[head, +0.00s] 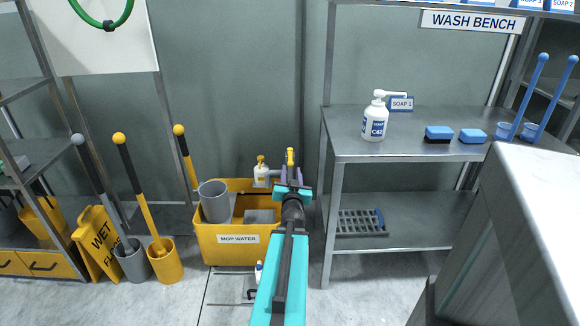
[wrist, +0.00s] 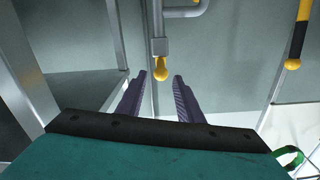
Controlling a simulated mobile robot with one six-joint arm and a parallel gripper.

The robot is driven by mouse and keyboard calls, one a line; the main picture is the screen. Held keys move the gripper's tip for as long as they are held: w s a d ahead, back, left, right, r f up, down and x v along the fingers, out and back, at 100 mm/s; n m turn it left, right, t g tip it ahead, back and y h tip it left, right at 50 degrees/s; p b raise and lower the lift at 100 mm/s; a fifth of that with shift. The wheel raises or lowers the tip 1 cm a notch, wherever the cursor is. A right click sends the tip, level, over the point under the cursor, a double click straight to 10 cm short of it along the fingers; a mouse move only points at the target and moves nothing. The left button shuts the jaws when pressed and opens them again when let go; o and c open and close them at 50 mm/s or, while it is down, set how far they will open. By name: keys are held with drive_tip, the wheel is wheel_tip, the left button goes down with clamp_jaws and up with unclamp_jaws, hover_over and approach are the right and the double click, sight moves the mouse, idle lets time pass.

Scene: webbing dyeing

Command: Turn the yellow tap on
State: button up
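The yellow tap handle (head: 290,157) stands upright above the mop sink, just beyond my gripper (head: 291,175) in the head view. In the wrist view, which looks upside down, the yellow handle (wrist: 161,68) ends in a rounded knob on a grey tap body (wrist: 159,46). My gripper's two purple fingers (wrist: 160,76) are open, one on each side of the knob's line. Gaps show on both sides, and I see no contact. My gripper hides part of the tap body in the head view.
The yellow mop-water sink (head: 215,247) holds a grey bucket (head: 214,203). A yellow-black mop handle (head: 186,157) leans at the left. The wash bench (head: 350,148) stands close on the right.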

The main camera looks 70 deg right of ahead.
sight(291, 160)
drive_tip(key=shift+d+f+b, duration=0.1)
drive_tip(key=shift+d+b, duration=0.05)
drive_tip(key=shift+b, duration=0.4)
drive_tip(key=shift+w+d, duration=0.15)
drive_tip(key=shift+d, duration=0.2)
drive_tip(key=shift+x, duration=3.75)
clamp_jaws()
